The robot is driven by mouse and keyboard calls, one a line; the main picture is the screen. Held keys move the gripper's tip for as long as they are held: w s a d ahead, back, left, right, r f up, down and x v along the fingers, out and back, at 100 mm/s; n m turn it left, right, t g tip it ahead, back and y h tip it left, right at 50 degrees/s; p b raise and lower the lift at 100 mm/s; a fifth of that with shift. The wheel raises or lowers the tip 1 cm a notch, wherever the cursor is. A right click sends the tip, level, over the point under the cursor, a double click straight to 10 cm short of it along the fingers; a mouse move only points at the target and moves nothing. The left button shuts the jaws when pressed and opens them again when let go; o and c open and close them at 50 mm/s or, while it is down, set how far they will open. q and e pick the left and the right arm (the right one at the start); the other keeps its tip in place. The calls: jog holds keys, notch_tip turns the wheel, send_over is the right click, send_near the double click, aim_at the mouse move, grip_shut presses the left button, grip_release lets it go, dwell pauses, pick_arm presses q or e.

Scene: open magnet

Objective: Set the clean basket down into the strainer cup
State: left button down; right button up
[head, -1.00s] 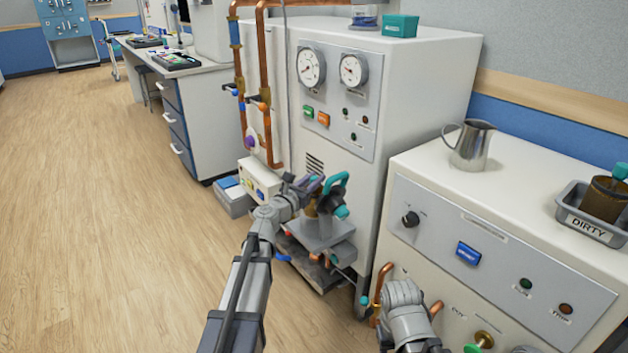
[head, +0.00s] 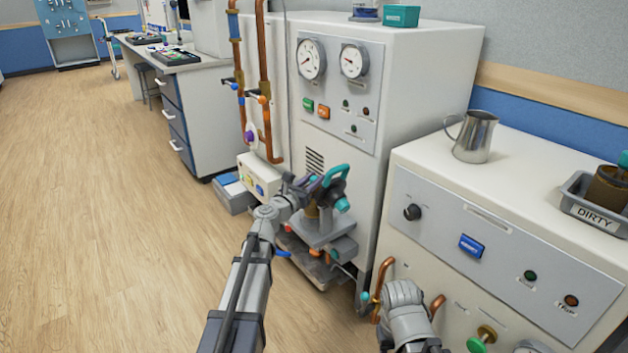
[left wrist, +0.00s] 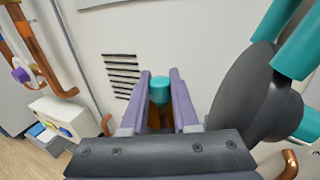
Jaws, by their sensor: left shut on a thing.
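My left gripper (head: 316,184) is at the strainer, in front of the tall white cabinet. Its purple fingers (left wrist: 161,78) are shut on the clean basket, whose teal top (left wrist: 160,89) shows between them with a brown part below. I cannot tell whether the basket touches the cup. The black strainer lid (head: 330,192) with its teal handle stands swung up just right of the fingers; it is large in the left wrist view (left wrist: 256,95).
A grey tray marked DIRTY (head: 572,204) holds a brown basket (head: 608,187) on the right-hand cabinet. A metal pitcher (head: 474,138) stands there too. Copper pipes (head: 266,90) run beside the tall cabinet (head: 400,90). The floor at left is clear.

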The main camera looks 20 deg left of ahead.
pick_arm(q)
jog(key=shift+f+b, duration=1.65)
jog(key=shift+f, duration=0.1)
dwell(0.8)
jog(key=c, duration=0.6)
grip_release()
jog(key=shift+s, duration=0.1)
jog(key=v, duration=0.7)
jog(key=shift+s, duration=0.3)
jog(key=shift+a, duration=0.15)
